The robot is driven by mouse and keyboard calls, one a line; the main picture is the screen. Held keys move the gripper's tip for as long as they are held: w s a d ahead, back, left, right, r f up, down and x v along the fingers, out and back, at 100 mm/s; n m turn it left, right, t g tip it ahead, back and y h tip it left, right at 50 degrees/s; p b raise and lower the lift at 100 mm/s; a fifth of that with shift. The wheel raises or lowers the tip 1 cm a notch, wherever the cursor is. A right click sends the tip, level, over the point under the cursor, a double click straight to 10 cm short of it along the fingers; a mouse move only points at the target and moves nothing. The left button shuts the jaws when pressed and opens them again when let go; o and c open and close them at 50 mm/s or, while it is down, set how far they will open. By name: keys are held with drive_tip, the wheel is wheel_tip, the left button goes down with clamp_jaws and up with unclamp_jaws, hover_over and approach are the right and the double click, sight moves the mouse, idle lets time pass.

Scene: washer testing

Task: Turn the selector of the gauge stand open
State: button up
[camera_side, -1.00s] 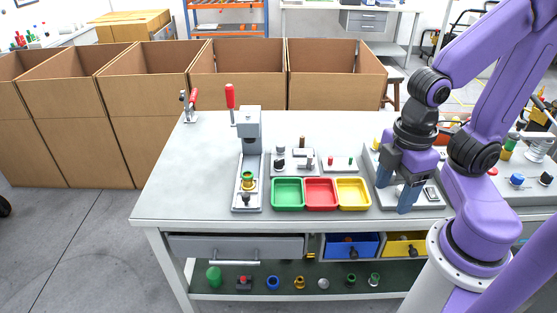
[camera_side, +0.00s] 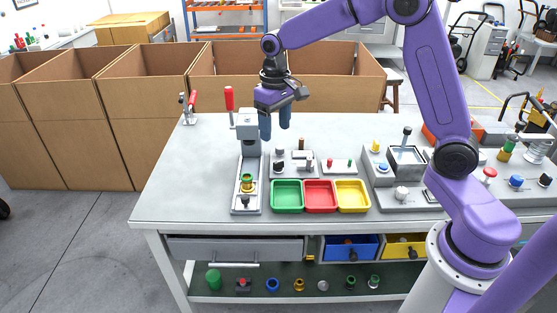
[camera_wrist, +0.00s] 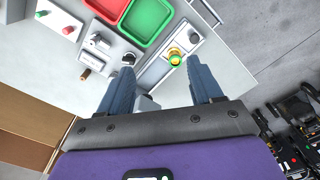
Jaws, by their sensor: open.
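A low grey stand (camera_side: 291,169), which I take for the gauge stand, sits behind the green and red trays. The stand also shows in the wrist view (camera_wrist: 112,47), just left of my fingers. My gripper (camera_side: 275,126) is open and empty, fingers pointing down, above the table behind the stand and beside the clamp press. In the wrist view, the two blue fingers (camera_wrist: 160,68) are spread apart with nothing between them.
Green (camera_side: 287,207), red (camera_side: 320,208) and yellow (camera_side: 352,207) trays lie in front. A button box (camera_side: 338,167) sits right. Cardboard boxes (camera_side: 238,70) line the back.

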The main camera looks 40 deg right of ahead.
sight(279, 162)
drive_tip(key=w+d+f+m, duration=0.4)
drive_tip(key=w+d, duration=0.5)
drive_tip(key=d, duration=0.1)
drive_tip(key=f, duration=1.7)
drive_tip(key=shift+s+a, duration=0.1)
drive_tip(key=shift+s, duration=0.15)
drive_tip(key=c, duration=1.1)
